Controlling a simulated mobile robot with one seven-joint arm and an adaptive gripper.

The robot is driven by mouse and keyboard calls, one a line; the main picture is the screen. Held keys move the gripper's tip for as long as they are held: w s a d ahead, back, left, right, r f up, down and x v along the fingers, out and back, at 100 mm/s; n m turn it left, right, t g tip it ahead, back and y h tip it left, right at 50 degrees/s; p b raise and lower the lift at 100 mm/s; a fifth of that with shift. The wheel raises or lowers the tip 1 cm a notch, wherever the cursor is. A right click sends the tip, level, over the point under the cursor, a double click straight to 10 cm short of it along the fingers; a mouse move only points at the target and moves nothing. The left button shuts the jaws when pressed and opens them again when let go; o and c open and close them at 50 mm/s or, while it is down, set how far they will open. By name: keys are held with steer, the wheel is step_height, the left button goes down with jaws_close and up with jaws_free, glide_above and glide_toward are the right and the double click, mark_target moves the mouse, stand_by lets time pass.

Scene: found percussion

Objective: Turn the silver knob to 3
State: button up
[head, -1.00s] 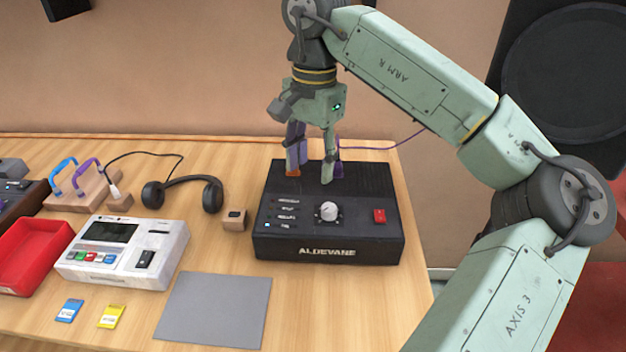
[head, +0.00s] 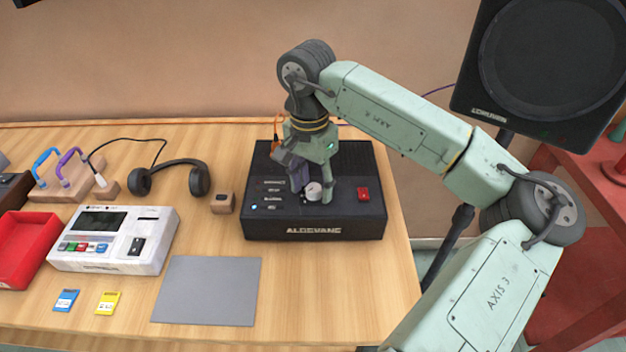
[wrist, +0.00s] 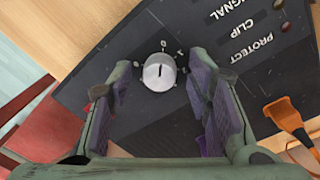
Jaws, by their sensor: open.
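The silver knob (head: 313,191) is on the top panel of the black ALDEVANE box (head: 315,231). In the wrist view the silver knob (wrist: 159,74) is round, with small white scale marks along its upper edge; I cannot read its setting surely. My gripper (head: 315,188) points down over the box with its fingers on either side of the knob. In the wrist view my gripper (wrist: 160,82) is open, with a visible gap between the knob and each finger pad. Nothing is held.
A red switch (head: 363,194) sits right of the knob. Labelled indicators, such as PROTECT (wrist: 253,47), are on the other side. An orange plug (wrist: 284,113) is at the box's back. A small wooden block (head: 222,204) and grey mat (head: 207,290) lie left.

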steer(key=shift+c, duration=0.6)
jaws_close()
